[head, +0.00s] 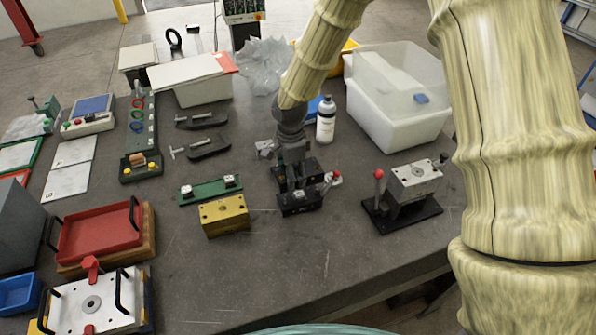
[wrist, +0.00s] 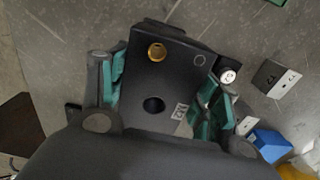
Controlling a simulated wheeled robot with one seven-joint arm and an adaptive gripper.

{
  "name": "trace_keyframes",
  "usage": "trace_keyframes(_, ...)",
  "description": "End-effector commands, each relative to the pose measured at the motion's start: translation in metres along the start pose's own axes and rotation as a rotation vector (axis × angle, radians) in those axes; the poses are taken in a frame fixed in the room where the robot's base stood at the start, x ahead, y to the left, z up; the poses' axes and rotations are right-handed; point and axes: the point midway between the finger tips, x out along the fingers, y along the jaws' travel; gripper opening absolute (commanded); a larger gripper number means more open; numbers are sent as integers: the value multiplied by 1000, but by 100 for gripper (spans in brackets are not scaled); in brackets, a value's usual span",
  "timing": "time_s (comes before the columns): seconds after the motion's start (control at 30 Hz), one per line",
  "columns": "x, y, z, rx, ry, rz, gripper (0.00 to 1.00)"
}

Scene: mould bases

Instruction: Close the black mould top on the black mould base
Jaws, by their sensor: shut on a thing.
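My gripper (head: 293,182) reaches down over the middle of the table. In the wrist view its green-padded fingers (wrist: 160,90) are shut on a black block, which I take to be the black mould top (wrist: 150,85). Its face shows a brass-ringed hole, a dark hole and a small white label. Another black edge (wrist: 185,35) shows just beyond it. In the head view a black block, apparently the black mould base (head: 300,207), is at and in front of the fingertips. My gripper hides much of both, so I cannot tell whether they touch or line up.
A yellow block (head: 224,216) and a green plate (head: 210,190) lie close on the left. A grey mould on a black stand (head: 408,190) is to the right. A white bottle (head: 326,120) and a white tub (head: 400,125) stand behind.

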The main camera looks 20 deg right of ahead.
Motion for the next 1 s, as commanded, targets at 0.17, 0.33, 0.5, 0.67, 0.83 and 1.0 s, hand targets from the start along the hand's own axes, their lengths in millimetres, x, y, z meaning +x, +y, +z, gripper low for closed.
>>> trace_keyframes(0.17,14,0,-1,0,-1,-1,9)
trace_keyframes(0.33,24,0,-1,1,0,-1,9)
trace_keyframes(0.5,31,0,-3,4,-1,-1,9)
trace_keyframes(0.67,33,1,-3,4,-1,-1,9)
trace_keyframes(0.83,34,1,-3,4,0,-1,9)
trace_keyframes(1.0,34,1,-3,4,0,-1,9)
